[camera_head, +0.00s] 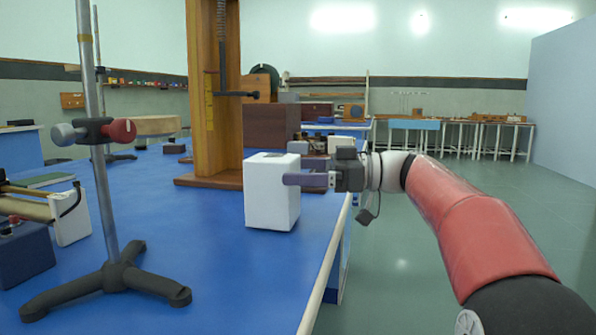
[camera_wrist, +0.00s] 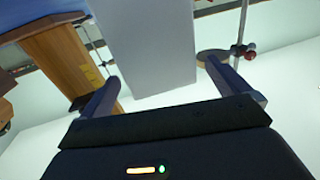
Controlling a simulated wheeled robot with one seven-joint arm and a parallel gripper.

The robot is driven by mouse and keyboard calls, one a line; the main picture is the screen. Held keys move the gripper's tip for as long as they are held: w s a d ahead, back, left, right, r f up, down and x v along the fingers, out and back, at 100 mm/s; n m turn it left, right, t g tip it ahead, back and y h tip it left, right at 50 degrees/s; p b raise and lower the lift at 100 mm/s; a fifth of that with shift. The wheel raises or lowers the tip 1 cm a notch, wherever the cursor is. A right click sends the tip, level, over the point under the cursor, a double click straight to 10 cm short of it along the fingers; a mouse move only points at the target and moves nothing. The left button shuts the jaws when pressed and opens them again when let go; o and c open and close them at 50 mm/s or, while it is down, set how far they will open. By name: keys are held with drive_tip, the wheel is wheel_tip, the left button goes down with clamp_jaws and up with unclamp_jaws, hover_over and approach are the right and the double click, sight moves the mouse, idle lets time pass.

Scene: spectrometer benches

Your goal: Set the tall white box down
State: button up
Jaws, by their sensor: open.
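The tall white box (camera_head: 271,195) stands upright on the blue bench top (camera_head: 215,262), close to its right edge. My gripper (camera_head: 290,179) comes in from the right, with its purple fingers level with the upper part of the box. In the wrist view the white box (camera_wrist: 145,40) lies between the two fingers of my gripper (camera_wrist: 165,80), with a gap on each side. The gripper is open.
A retort stand (camera_head: 112,280) with a tripod foot stands at the front left. A wooden frame (camera_head: 213,100) rises behind the box, with a dark brown box (camera_head: 271,127) beyond it. Open floor (camera_head: 425,230) lies right of the bench.

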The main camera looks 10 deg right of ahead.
drive_tip(key=s+d, duration=0.2)
drive_tip(key=d, duration=0.9)
